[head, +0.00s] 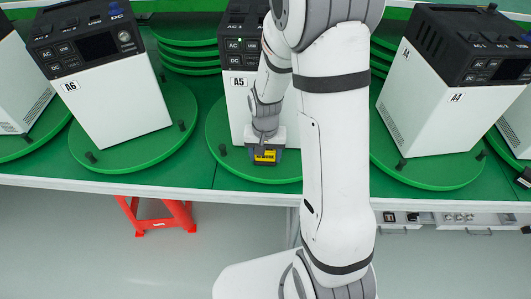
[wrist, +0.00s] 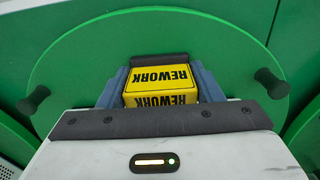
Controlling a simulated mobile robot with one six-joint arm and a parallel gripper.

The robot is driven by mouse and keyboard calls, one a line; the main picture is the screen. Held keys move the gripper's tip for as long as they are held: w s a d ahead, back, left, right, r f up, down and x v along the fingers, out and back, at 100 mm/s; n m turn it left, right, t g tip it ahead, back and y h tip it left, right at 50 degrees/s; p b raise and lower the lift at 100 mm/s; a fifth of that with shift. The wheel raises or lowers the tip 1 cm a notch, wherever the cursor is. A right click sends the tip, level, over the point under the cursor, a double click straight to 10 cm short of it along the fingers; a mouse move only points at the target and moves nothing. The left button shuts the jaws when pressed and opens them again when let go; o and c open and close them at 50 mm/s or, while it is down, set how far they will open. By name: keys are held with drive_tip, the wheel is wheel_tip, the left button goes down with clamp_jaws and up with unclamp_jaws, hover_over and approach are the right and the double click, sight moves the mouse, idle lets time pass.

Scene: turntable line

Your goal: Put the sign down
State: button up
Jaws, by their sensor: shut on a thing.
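The yellow sign (wrist: 160,77) with black REWORK lettering is between the two blue-grey fingers of my gripper (wrist: 160,92), which is shut on it. In the head view the sign (head: 265,157) shows at the front of the green turntable (head: 218,142) that bears the white box labelled A5 (head: 238,106). My gripper (head: 265,148) is just in front of that box. The sign is over the turntable's front part, between its two black pegs in the wrist view. I cannot tell whether it touches the turntable. My arm hides much of box A5.
Box A6 (head: 112,108) stands on a turntable at the left, box A4 (head: 425,112) on one at the right. Black pegs (head: 223,149) rise from the turntable rims. Stacked green discs (head: 190,50) lie behind. A red stool (head: 157,213) stands below the table's front edge.

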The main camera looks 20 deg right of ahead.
drive_tip(key=shift+f, duration=0.2)
drive_tip(key=o, duration=1)
drive_tip(key=shift+r, duration=0.1)
wheel_tip(320, 180, up, 12)
drive_tip(key=shift+f, duration=0.2)
drive_tip(key=s+r+n+t, duration=0.1)
drive_tip(key=s+r, duration=0.2)
drive_tip(key=s, duration=0.2)
drive_tip(key=s+d+r+n+t, duration=0.1)
drive_tip(key=s+r, duration=0.2)
drive_tip(key=s, duration=0.2)
drive_tip(key=s+r+n, duration=0.1)
drive_tip(key=s+r, duration=0.2)
drive_tip(key=s, duration=0.2)
drive_tip(key=shift+d+r+n+t, duration=0.25)
drive_tip(key=shift+r+n+t, duration=0.05)
drive_tip(key=shift+r+t, duration=0.1)
